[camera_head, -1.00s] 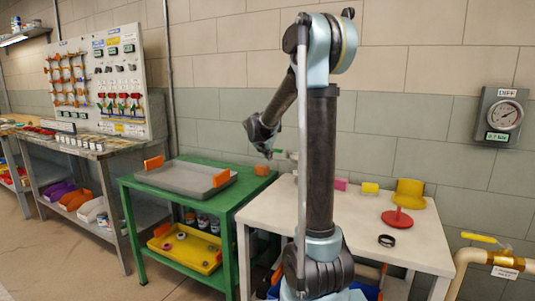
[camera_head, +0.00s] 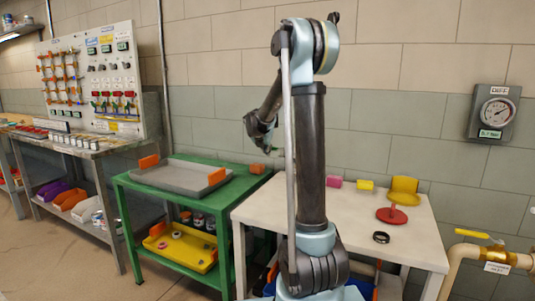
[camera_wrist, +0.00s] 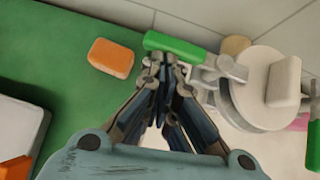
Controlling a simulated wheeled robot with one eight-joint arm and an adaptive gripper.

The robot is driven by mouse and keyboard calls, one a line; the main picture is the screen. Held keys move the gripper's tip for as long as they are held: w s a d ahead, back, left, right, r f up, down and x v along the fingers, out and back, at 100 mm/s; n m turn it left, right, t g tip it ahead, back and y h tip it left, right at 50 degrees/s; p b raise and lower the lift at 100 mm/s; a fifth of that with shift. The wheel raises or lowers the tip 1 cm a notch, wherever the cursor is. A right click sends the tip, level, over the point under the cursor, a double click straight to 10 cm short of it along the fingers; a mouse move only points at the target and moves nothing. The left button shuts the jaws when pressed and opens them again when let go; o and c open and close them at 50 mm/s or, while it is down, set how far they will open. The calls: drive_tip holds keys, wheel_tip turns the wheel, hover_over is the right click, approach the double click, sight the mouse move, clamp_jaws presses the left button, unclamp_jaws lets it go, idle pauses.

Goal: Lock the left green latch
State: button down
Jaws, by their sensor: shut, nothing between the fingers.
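In the wrist view a green-handled latch (camera_wrist: 175,47) lies just ahead of my fingertips, its metal lever running right to a round off-white fixture (camera_wrist: 270,88). A second green handle (camera_wrist: 313,145) is cut off at the right edge. My gripper (camera_wrist: 166,62) is shut and empty, its tips at or very near the left handle's lower edge; I cannot tell whether they touch. In the head view my gripper (camera_head: 264,145) hangs above the gap between the green and white tables, and my arm hides most of the fixture.
The green table (camera_head: 240,187) holds a grey tray (camera_head: 178,177) and an orange block (camera_wrist: 111,57). The white table (camera_head: 350,205) bears a pink block (camera_head: 334,182), a yellow block (camera_head: 365,185), a red disc (camera_head: 391,215) and a black ring (camera_head: 381,237). The wall stands close behind.

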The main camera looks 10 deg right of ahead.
drive_tip(key=shift+w+r, duration=0.1)
drive_tip(key=shift+w, duration=0.2)
drive_tip(key=s+a+r, duration=0.6)
drive_tip(key=s+r, duration=0.1)
drive_tip(key=s, duration=0.3)
drive_tip(key=s+d+f+m+g+y, duration=0.15)
drive_tip(key=s+d+f+m, duration=0.25)
drive_tip(key=s+m, duration=0.5)
drive_tip(key=s+d+f+m+g, duration=0.25)
drive_tip(key=s+m, duration=0.35)
drive_tip(key=s, duration=0.8)
drive_tip(key=s+f+m+g+y, duration=0.1)
drive_tip(key=s+f+m, duration=0.6)
drive_tip(key=s, duration=0.3)
drive_tip(key=s+f+m+y, duration=0.1)
drive_tip(key=s+f+m, duration=0.6)
drive_tip(key=s, duration=0.4)
drive_tip(key=shift+s+f+m+g+y, duration=0.25)
drive_tip(key=shift+m+g+y, duration=0.15)
drive_tip(key=shift+m, duration=0.2)
